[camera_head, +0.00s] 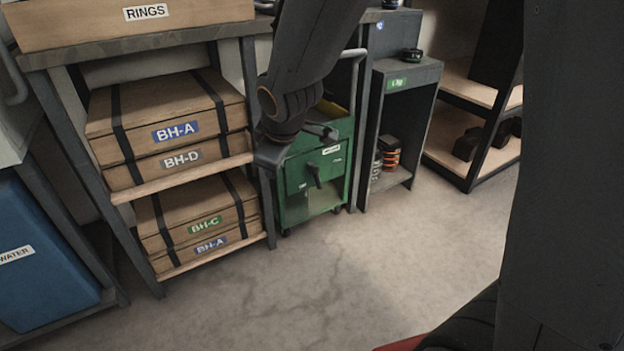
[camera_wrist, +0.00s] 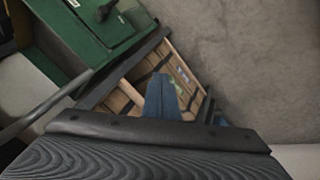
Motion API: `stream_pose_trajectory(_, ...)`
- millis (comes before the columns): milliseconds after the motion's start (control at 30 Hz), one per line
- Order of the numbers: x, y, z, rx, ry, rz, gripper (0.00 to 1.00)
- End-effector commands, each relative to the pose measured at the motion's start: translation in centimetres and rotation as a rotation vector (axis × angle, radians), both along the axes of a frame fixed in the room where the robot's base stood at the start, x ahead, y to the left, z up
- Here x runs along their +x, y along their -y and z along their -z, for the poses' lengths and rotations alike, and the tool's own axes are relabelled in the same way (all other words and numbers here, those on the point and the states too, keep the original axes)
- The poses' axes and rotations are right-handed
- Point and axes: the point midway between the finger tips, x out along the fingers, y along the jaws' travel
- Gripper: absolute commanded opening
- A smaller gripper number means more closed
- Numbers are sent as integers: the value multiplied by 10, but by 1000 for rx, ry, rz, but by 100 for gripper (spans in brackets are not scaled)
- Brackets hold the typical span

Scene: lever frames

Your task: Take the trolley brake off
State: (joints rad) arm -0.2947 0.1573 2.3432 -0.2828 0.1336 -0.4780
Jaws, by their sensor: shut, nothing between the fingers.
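The green trolley (camera_head: 338,168) stands between the box shelf and a grey cabinet, partly hidden behind my arm. A black lever (camera_head: 315,174) is on its front, tilted slightly from upright, below a small white label too small to read. The trolley also shows at the upper left of the wrist view (camera_wrist: 82,38), with the black lever (camera_wrist: 106,10) at the top edge. My gripper (camera_head: 328,132) is in front of the trolley's upper part, above the lever and apart from it. Its shut, empty fingers (camera_wrist: 163,88) show in the wrist view.
A wooden shelf (camera_head: 187,183) with strapped boxes is left of the trolley. A grey cabinet (camera_head: 408,78) is right of it, with orange and pale coils (camera_head: 388,160) inside. A blue water container (camera_head: 40,255) is far left. The concrete floor (camera_head: 330,270) in front is clear.

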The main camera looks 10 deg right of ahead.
Motion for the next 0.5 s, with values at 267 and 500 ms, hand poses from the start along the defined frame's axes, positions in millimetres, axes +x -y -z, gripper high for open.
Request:
stream_pose_trajectory(267, 127, 90, 72, -145, 268, -325, 0)
stream_pose_trajectory(500, 170, 163, 141, -223, 505, -606, 0)
